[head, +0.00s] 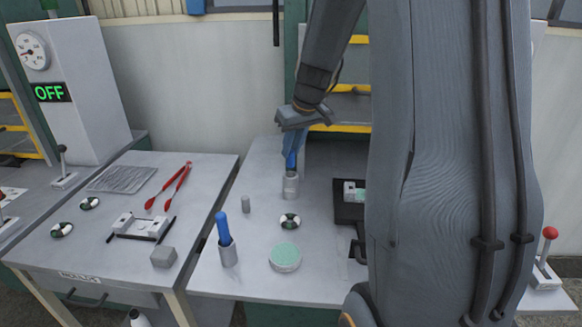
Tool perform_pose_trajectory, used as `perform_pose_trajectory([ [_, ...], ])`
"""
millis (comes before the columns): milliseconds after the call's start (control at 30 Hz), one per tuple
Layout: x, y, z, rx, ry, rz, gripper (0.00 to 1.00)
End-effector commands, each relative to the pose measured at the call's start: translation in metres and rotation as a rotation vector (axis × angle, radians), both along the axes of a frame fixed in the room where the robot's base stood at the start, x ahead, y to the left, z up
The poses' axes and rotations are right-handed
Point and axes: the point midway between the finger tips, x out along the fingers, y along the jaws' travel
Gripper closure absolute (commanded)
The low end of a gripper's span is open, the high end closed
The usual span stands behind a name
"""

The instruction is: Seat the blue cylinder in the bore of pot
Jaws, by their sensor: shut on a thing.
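My gripper (292,153) points down over the middle of the right-hand table, shut on a blue cylinder (291,162). The cylinder is upright, and its top is hidden between the fingers. Its lower end meets the mouth of a small grey metal pot (291,187) standing on the table. I cannot tell how deep it sits in the bore. A second blue cylinder (222,229) stands slightly tilted in another grey metal pot (229,257), nearer the front left of the same table.
A small grey cylinder (245,204), a black-and-white ring (290,221) and a round green-topped dish (285,257) stand near the pots. A black tray (347,212) is partly hidden by my arm. Red tongs (170,187) lie on the left table (205,168).

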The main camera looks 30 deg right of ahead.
Motion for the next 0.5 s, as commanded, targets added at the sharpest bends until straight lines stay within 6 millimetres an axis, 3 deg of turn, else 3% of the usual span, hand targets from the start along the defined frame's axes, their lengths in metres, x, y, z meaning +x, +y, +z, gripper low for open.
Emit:
perform_pose_trajectory([
  [500,-0.001,0.000,-0.058,0.001,0.001,0.000,1.00],
])
